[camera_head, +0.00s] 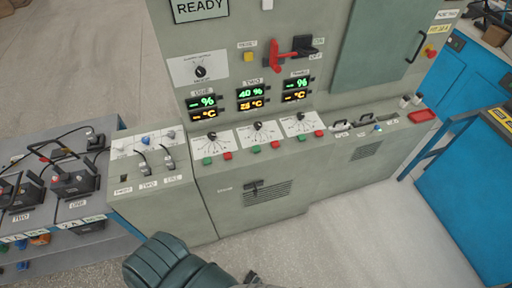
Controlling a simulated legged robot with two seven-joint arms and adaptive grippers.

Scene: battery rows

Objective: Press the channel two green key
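The channel two green key (256,149) is a small green button on the sloped ledge of the grey console, below the middle dial (257,126). A red key (276,145) sits just right of it. The channel two display (251,98) above is lit with 40 % and a temperature that looks like 24 °C. Nothing touches or covers the green key. A rounded dark teal part of my own body shows at the bottom edge, well below the console. Neither gripper's fingers are in view.
Similar green keys (207,161) and (301,139) sit left and right under channels one and three. A red-handled switch (285,58) juts from the upright panel. A battery bench (70,220) stands left, a blue cabinet (465,190) right. The floor in front is clear.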

